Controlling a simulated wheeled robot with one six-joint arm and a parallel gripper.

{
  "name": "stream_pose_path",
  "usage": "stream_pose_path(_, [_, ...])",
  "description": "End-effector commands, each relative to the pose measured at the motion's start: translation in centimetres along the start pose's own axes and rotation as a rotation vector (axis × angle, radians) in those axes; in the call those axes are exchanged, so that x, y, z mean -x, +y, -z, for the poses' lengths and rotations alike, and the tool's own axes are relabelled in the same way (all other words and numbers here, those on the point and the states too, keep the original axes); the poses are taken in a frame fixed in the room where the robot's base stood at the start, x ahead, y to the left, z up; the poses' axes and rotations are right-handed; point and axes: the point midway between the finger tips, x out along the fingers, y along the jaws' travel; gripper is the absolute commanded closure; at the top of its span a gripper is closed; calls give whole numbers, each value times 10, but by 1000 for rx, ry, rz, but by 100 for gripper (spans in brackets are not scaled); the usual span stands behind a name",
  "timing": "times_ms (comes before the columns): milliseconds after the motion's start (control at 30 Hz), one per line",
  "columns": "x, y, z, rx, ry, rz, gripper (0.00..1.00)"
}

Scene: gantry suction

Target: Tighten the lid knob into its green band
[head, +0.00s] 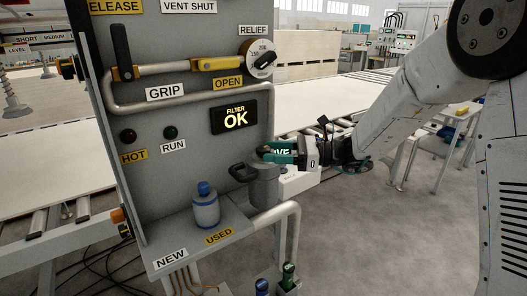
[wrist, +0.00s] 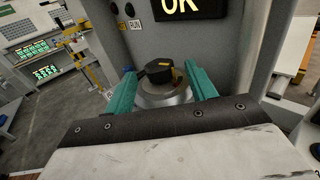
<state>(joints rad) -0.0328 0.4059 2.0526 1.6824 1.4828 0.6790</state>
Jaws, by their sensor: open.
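The filter housing (head: 264,190) is a grey canister at the right of the panel's shelf. Its dark lid knob (wrist: 160,72) sits on top, between my finger tips in the wrist view; in the head view the knob's handle (head: 240,172) points left. My gripper (head: 268,153) has teal fingers and comes in from the right at the top of the housing. In the wrist view my gripper (wrist: 159,72) is open, one finger each side of the knob, with gaps visible. I cannot make out the green band or the knob's pointer.
A bent grey pipe (head: 292,225) runs close to the right of the shelf. Open floor lies to the right.

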Motion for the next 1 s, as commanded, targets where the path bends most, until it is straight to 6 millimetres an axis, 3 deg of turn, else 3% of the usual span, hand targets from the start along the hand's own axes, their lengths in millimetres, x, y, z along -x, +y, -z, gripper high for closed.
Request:
stream_pose_path(200, [-27,1,0,1,1,-2,44])
stream_pose_path(533, [-32,0,0,1,2,0,44])
stream_pose_path(567, [-32,0,0,1,2,0,47])
stream_pose_path(700, [-32,0,0,1,2,0,86])
stream_pose_path(1000, [-32,1,0,1,1,24,87])
